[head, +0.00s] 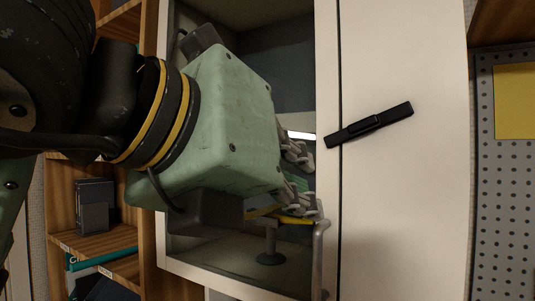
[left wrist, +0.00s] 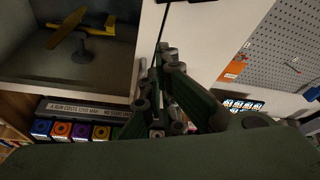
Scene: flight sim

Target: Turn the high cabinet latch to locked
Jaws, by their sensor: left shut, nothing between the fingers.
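The cabinet latch (head: 370,124) is a black bar on the white cabinet door panel (head: 405,215) in the head view. It lies tilted, its right end higher, and its left end reaches the panel's left edge. My left gripper (head: 308,183) is left of and below the latch, in front of the open cabinet compartment, apart from the latch. It is shut and empty. In the left wrist view its fingers (left wrist: 167,55) are close together in front of the white panel; I cannot make out the latch there. My right gripper is not in view.
A metal handle (head: 320,262) stands out near the gripper. A yellow model on a stand (left wrist: 68,30) sits inside the compartment. A wooden shelf (head: 95,244) is at left, a pegboard (head: 502,210) at right. Several small coloured boxes (left wrist: 80,131) stand below.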

